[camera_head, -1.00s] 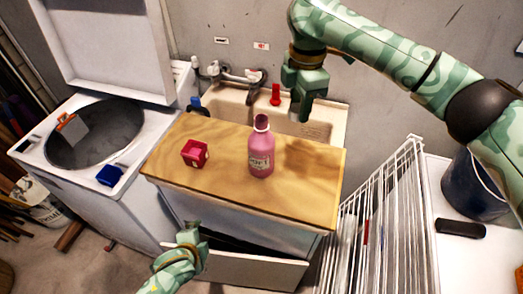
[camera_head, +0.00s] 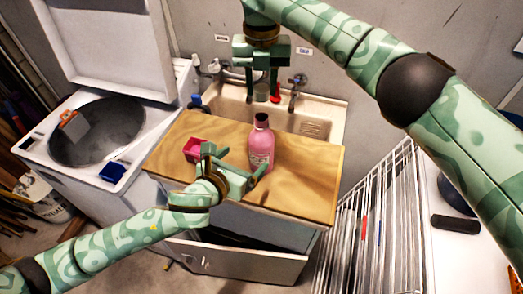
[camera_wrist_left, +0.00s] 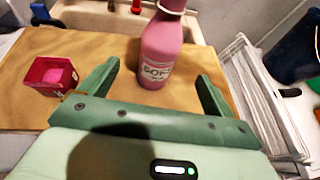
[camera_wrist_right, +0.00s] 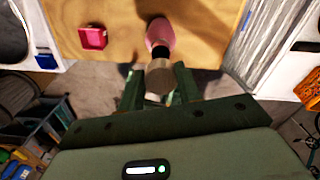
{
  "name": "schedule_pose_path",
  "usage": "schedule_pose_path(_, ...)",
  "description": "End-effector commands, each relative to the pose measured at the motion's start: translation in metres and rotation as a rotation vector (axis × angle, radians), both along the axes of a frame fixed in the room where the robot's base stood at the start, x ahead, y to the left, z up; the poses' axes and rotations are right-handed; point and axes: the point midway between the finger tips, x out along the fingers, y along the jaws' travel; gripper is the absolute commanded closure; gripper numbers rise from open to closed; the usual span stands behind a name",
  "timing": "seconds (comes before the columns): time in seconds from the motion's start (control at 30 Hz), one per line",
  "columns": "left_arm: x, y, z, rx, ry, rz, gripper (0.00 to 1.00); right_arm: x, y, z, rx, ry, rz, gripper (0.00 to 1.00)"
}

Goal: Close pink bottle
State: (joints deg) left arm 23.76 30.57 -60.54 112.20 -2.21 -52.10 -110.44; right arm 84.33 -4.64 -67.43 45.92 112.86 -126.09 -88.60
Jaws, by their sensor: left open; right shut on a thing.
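The pink bottle (camera_head: 260,150) stands upright on the wooden top, its neck dark and uncapped. It also shows in the left wrist view (camera_wrist_left: 162,48) and the right wrist view (camera_wrist_right: 160,33). My left gripper (camera_head: 237,166) is open in front of the bottle; in the left wrist view its fingers (camera_wrist_left: 158,84) point toward the bottle, one on either side, with no visible contact. The cap is apart from the bottle in the head view.
A red-pink box (camera_head: 194,147) sits on the wooden top (camera_head: 305,180), left of the bottle. A sink (camera_head: 318,120) with taps lies behind. An open washer (camera_head: 150,140) stands at left, a white drying rack (camera_head: 370,220) at right. An open drawer (camera_head: 235,262) is below.

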Motion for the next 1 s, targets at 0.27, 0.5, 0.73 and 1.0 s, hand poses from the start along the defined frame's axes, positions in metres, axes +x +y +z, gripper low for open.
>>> schedule_pose_path(0.27, 0.014, -0.007, -0.007, -0.003, 0.001, 0.003, 0.1, 0.0, 0.0, 0.0, 0.0, 0.0, -0.001, 0.87)
schedule_pose_path(0.5, 0.051, -0.027, -0.024, -0.003, 0.002, 0.004, 0.1, 0.0, 0.0, 0.0, 0.0, 0.0, -0.002, 0.87)
schedule_pose_path(0.73, 0.083, -0.043, -0.038, -0.004, 0.001, 0.003, 0.1, 0.0, 0.0, 0.0, 0.0, 0.0, -0.002, 0.87)
schedule_pose_path(1.0, 0.098, -0.05, -0.046, -0.004, 0.002, 0.002, 0.1, 0.0, 0.0, 0.0, 0.0, 0.0, -0.002, 0.87)
